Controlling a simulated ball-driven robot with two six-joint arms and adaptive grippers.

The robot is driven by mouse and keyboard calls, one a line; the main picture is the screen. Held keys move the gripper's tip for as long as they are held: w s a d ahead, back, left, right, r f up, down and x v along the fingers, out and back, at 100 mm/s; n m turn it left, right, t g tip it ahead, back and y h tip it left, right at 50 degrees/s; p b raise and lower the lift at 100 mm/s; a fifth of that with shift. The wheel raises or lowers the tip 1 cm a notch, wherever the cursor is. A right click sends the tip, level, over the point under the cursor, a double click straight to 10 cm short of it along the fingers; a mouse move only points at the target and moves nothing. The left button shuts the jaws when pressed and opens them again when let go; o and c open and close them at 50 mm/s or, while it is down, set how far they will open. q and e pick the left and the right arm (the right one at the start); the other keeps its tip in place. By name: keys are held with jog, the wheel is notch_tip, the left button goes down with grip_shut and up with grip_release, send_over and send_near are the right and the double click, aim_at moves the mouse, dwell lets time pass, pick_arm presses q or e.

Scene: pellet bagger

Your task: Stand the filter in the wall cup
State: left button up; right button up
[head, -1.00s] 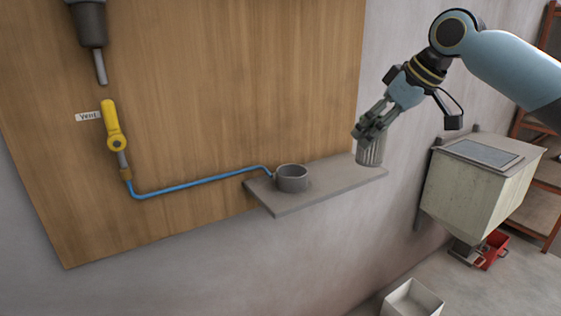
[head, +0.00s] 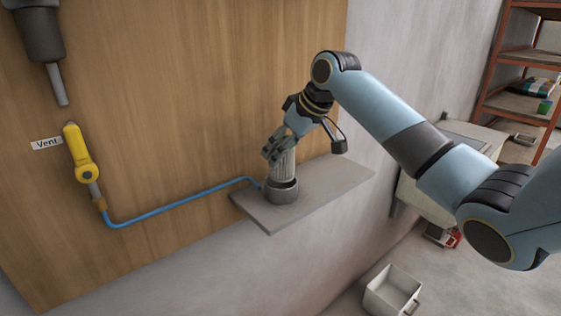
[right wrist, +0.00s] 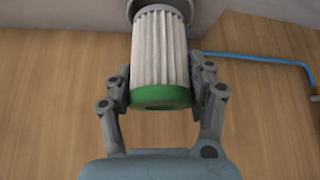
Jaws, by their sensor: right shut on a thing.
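The filter (head: 285,163) is a pale pleated cylinder; the right wrist view shows its pleats (right wrist: 160,50) and green end cap (right wrist: 160,97). My right gripper (head: 272,154) is shut on the filter near its green end. The filter stands about upright, with its lower end at the grey wall cup (head: 282,191). In the right wrist view the cup's rim (right wrist: 131,8) shows around the far end of the filter. How deep the filter sits in the cup is hidden. My left gripper is not in view.
The cup stands on a grey shelf (head: 335,183) on the wooden panel. A blue tube (head: 175,205) runs from the cup to a yellow Vent lever (head: 79,152). A white bin (head: 392,291) and a red-framed rack (head: 490,75) are at the right.

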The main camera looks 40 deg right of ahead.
aim_at(281, 167)
jog(key=shift+w+a+f, duration=0.1)
jog(key=shift+a+f, duration=0.1)
jog(key=shift+f, duration=0.5)
notch_tip(281, 167, down, 2)
jog(key=shift+f+p, duration=0.2)
jog(key=shift+p, duration=0.3)
jog(key=shift+f, duration=0.55)
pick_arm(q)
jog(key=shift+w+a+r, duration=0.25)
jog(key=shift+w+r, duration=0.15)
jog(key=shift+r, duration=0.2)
pick_arm(e)
jog(key=o, duration=1.2)
jog(key=shift+r, duration=0.1)
